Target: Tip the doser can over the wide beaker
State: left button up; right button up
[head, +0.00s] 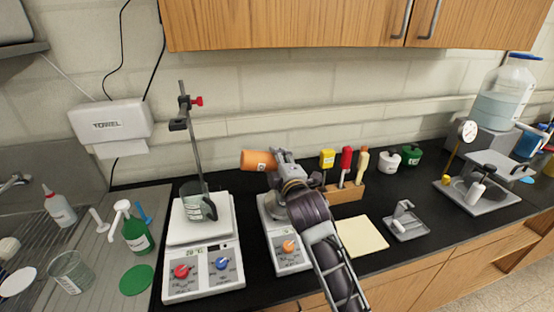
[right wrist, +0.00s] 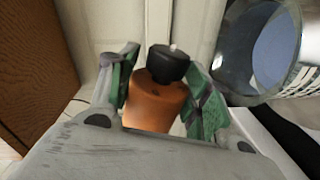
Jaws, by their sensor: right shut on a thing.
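The orange doser can (head: 258,160) is held in the air, lying nearly on its side with one end toward the left. My right gripper (head: 279,163) is shut on it; in the right wrist view the can (right wrist: 155,102) with its black cap (right wrist: 168,63) sits between the green-padded fingers (right wrist: 160,95). A glass beaker with a dark handle (head: 193,207) stands on the left hotplate, below and left of the can. A large glass rim (right wrist: 262,45) shows at the upper right of the right wrist view. My left gripper is out of view.
The left hotplate (head: 203,274) has a stand rod (head: 193,140) behind the beaker. A second hotplate (head: 290,262) is under my right arm. A tool block (head: 345,194) stands right of it. Another beaker (head: 72,272) and a green bottle (head: 137,236) stand at the left.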

jog(key=shift+d+f+m, duration=0.1)
jog(key=shift+f+m, duration=0.1)
jog(key=shift+m, duration=1)
jog(key=shift+r, duration=0.1)
dwell(0.4)
